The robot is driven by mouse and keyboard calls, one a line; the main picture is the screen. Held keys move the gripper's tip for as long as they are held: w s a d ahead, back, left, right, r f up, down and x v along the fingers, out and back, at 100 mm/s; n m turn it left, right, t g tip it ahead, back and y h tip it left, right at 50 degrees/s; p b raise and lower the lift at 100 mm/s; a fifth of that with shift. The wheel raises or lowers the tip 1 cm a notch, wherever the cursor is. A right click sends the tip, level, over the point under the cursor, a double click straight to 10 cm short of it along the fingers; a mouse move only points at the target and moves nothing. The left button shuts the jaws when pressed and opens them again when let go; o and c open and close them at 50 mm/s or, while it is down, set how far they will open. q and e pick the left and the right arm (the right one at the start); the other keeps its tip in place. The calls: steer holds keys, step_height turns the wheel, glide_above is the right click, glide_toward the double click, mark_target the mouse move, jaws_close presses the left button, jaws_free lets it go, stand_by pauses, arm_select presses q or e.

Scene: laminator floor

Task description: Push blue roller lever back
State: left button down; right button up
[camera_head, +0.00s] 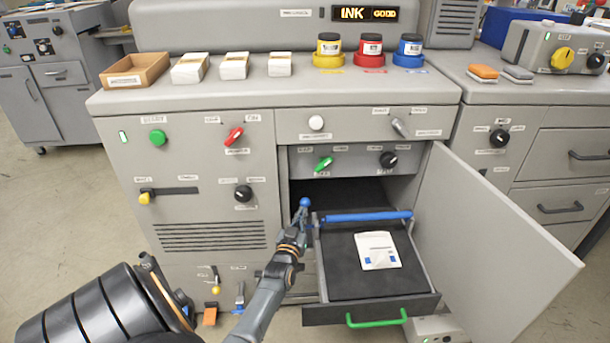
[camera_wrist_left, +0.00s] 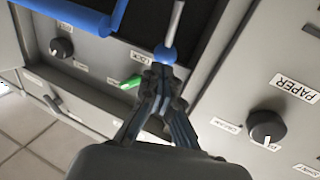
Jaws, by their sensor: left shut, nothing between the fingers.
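The blue roller lever shows its blue ball knob (camera_head: 305,202) at the left side of the pulled-out drawer. In the left wrist view the knob (camera_wrist_left: 165,55) sits on a thin metal rod, right at my fingertips. My left gripper (camera_head: 301,219) is shut and empty, just in front of the knob; I cannot tell whether it touches. It fills the middle of the left wrist view (camera_wrist_left: 163,75). The blue roller (camera_head: 368,216) lies across the drawer, and it also shows in the left wrist view (camera_wrist_left: 70,14). My right gripper is not in view.
The drawer (camera_head: 420,299) is out, with a white packet (camera_head: 378,250) on its dark bed and a green handle (camera_head: 376,318) in front. An open cabinet door (camera_head: 492,245) stands to its right. Ink jars, cartons and a tray stand on the countertop (camera_head: 190,95) above.

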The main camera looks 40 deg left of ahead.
arm_select(q)
steer(key=shift+w+a+r, duration=0.1)
steer(key=shift+a, duration=0.05)
steer(key=shift+w+a+r, duration=0.2)
steer(key=shift+w+a, duration=0.2)
steer(key=shift+a, duration=0.05)
steer(key=shift+w+a+r, duration=0.1)
steer(key=shift+w+a, duration=0.3)
steer(key=shift+a, duration=0.1)
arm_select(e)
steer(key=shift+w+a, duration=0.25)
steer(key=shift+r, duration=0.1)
